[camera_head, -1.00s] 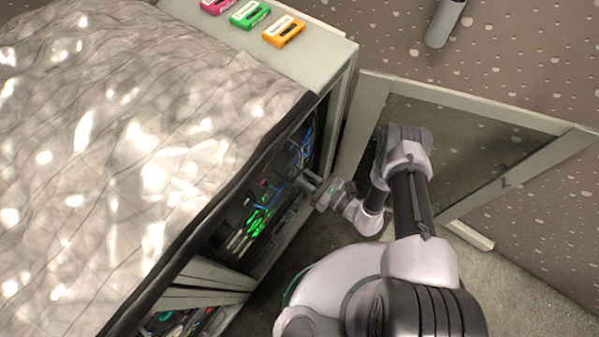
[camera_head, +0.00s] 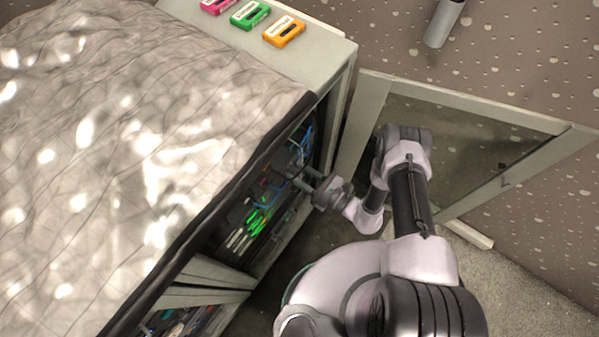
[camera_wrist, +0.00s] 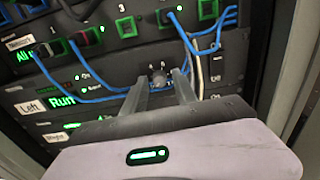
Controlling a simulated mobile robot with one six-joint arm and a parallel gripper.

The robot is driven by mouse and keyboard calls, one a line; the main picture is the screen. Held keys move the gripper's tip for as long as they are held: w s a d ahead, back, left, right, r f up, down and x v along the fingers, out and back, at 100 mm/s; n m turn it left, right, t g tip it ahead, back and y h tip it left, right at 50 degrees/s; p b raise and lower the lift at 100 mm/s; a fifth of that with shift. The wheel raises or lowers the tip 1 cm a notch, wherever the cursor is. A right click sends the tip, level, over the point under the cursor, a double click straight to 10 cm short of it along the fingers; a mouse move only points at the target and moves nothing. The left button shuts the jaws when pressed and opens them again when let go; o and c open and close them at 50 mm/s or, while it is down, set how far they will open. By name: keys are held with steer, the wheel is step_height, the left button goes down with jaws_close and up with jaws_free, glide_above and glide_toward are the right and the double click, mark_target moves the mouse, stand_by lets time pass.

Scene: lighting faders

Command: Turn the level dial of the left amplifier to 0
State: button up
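The left amplifier (camera_wrist: 102,104) is the dark rack unit labelled "Left" in the wrist view, with a green "Run" display. Its small dark level dial (camera_wrist: 159,77) shows between my fingertips, and its pointer setting is too small to read. My gripper (camera_wrist: 160,75) is open, with one finger on each side of the dial and apparently a small gap to it. In the head view my gripper (camera_head: 301,178) reaches into the rack opening from the right, fingers spread. The dial cannot be made out there.
Blue cables (camera_wrist: 105,88) hang across the panel close to my fingers. Another unit (camera_wrist: 95,125) sits just below. The open cabinet door (camera_head: 470,112) stands to the right of my arm. Pink, green and orange labelled boxes (camera_head: 284,31) lie on the cabinet top.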

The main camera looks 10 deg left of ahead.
stand_by(0.4)
steer(key=p+v, duration=0.3)
steer(key=v, duration=1.4)
steer(key=shift+d, duration=0.2)
